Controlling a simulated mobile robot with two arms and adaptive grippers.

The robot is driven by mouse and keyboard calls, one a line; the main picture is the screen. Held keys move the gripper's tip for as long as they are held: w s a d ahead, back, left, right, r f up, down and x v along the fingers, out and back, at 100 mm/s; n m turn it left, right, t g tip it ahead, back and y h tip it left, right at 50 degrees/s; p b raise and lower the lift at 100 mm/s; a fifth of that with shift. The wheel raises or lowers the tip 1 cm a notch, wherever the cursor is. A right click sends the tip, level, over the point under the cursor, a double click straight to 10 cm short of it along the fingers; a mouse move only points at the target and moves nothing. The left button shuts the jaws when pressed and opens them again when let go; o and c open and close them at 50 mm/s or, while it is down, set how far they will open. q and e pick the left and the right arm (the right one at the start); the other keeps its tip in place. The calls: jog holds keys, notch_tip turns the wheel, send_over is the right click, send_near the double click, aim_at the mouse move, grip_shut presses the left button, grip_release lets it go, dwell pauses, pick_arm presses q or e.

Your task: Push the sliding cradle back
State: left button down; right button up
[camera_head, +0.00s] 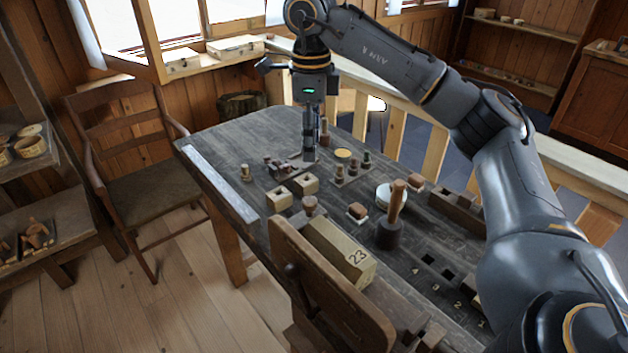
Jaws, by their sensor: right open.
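My right gripper (311,155) points straight down over the far part of the dark wooden table (240,150). Its fingers are open and look close together from this angle. A low dark holder with small turned pieces (282,168) lies just left of the fingertips. It may be the sliding cradle, but I cannot tell for sure. Whether the fingers touch it is unclear, and they hide part of that area. A small stand with turned spools (352,168) stands just right of the fingers. My left gripper is out of view.
Two light blocks with holes (279,198) and (305,184) sit nearer. A long box marked 23 (340,250), a mallet (392,215) and a round white-rimmed dish (385,194) fill the middle. A single spool (246,172) stands left. The table's left edge is mostly clear.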

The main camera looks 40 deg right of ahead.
aim_at(311, 200)
jog(key=f, duration=0.1)
jog(key=s+a+f, duration=0.1)
jog(key=f, duration=0.3)
jog(key=shift+s+a+f+b, duration=0.15)
jog(key=shift+s+b, duration=0.1)
jog(key=shift+b, duration=0.15)
jog(key=f, duration=0.4)
jog(key=shift+w+d+p, duration=0.3)
jog(key=shift+s+a+f, duration=0.15)
jog(key=shift+f, duration=1.6)
jog(key=shift+c, duration=0.7)
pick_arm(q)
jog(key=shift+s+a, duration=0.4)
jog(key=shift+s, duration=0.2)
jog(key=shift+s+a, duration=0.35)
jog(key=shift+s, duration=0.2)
pick_arm(e)
grip_shut()
